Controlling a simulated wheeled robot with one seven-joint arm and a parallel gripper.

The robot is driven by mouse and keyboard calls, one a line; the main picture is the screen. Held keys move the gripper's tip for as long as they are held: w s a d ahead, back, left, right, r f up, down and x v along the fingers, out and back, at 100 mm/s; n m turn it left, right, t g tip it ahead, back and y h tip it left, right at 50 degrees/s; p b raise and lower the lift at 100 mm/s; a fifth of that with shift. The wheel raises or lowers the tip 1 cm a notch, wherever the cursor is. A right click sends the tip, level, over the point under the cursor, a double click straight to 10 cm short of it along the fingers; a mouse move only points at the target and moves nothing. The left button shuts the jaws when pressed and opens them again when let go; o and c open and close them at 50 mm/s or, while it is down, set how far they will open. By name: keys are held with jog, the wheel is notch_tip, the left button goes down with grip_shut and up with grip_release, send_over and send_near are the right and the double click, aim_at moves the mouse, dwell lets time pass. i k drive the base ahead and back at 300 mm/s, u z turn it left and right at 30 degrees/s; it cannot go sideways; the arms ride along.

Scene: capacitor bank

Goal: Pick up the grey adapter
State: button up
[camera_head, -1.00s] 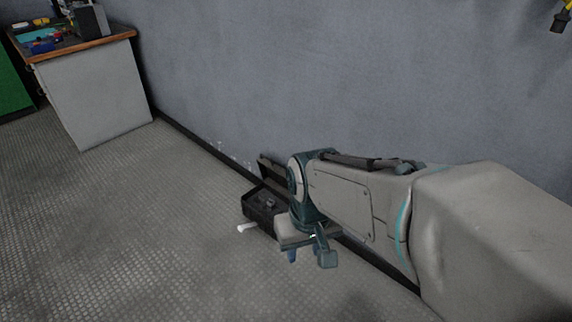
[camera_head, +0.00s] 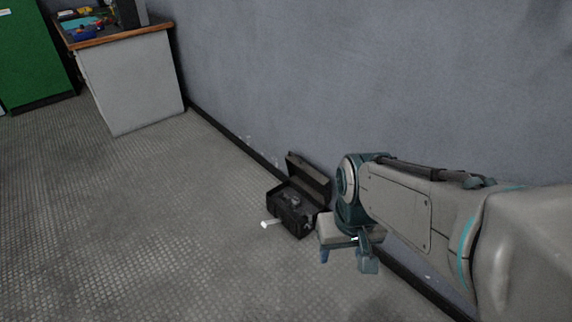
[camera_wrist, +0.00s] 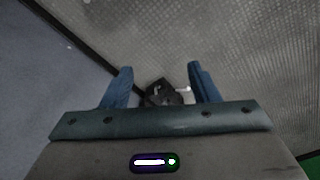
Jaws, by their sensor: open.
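A dark open case (camera_head: 291,214) stands on the floor against the wall, its lid raised at the back. A small grey thing (camera_head: 294,201) lies inside it, which may be the grey adapter; it is too small to tell. My gripper (camera_head: 346,262) is just right of the case in the head view, pointing down. In the wrist view my gripper (camera_wrist: 159,78) shows its two blue fingers spread apart with nothing between them close by. The case (camera_wrist: 160,92) shows beyond and between the fingers, partly hidden by my gripper's body.
A white stick-like piece (camera_head: 271,223) is at the case's left side. A white workbench (camera_head: 130,85) with a wooden top holds several items at the upper left, beside a green cabinet (camera_head: 35,55). The wall runs behind the case. Open floor lies to the left.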

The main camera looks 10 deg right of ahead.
aim_at(296, 203)
jog(key=u, duration=1.15)
jog(key=i, duration=2.05)
jog(key=z, duration=1.35)
